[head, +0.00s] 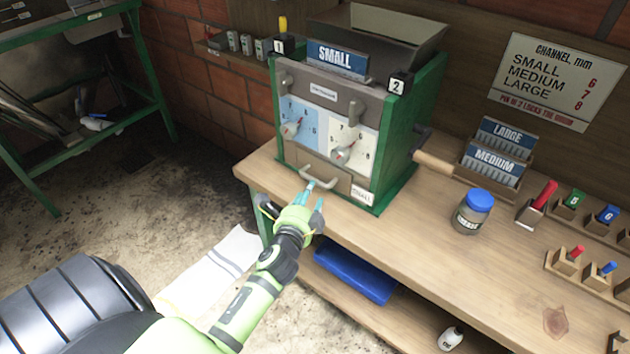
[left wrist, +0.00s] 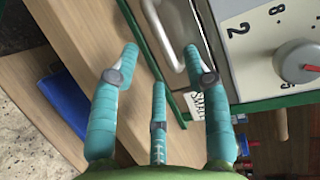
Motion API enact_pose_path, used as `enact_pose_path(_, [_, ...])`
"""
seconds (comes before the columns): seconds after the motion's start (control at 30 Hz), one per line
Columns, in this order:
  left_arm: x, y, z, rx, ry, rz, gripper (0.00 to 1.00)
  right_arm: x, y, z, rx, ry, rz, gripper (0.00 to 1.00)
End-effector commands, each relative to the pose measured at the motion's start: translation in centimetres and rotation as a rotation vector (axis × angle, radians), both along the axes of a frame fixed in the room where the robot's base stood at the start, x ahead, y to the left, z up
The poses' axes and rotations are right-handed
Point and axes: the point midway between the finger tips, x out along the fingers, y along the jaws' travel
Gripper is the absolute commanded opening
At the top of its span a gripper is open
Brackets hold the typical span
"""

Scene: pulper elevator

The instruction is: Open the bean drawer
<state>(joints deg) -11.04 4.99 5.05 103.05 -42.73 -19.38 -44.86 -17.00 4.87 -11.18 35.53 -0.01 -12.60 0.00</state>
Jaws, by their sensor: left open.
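The bean drawer (head: 340,185) is at the bottom of the green-framed pulper, below two dials. It looks closed, and it has a curved metal handle (head: 318,182). My left gripper (head: 312,193) is at the table's front edge, just in front of the handle. Its teal fingers are open and empty. In the left wrist view, the handle (left wrist: 163,38) shows between the tips of the spread fingers (left wrist: 161,62). I cannot tell whether any finger touches it. My right gripper is not in view.
The pulper (head: 398,165) stands on a wooden bench (head: 400,235). A blue-lidded jar (head: 474,212) and racks of small coloured pieces are to the right. A wooden crank handle (head: 433,162) sticks out on the pulper's right. A blue tray (head: 355,272) lies on the lower shelf.

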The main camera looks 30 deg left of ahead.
Motion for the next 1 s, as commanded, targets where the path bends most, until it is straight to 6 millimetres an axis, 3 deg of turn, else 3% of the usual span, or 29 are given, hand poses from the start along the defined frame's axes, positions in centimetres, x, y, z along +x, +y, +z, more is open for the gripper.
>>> enact_pose_path(0.4, [5.2, 1.8, -0.9, -0.002, -0.002, 0.000, 0.47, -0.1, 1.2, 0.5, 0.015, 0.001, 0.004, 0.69])
enact_pose_path(0.83, [6.3, 2.1, -1.2, -0.002, -0.001, -0.001, 0.47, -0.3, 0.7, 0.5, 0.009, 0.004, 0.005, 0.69])
enact_pose_path(0.87, [6.3, 2.1, -1.2, -0.002, -0.001, -0.001, 0.43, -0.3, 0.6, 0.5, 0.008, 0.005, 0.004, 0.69])
enact_pose_path(0.97, [6.3, 2.1, -1.2, -0.002, 0.000, 0.000, 0.03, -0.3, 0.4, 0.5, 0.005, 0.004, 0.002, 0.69])
enact_pose_path(1.0, [6.3, 2.1, -1.2, -0.002, 0.000, -0.001, 0.00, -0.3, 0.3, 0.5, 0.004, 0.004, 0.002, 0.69])
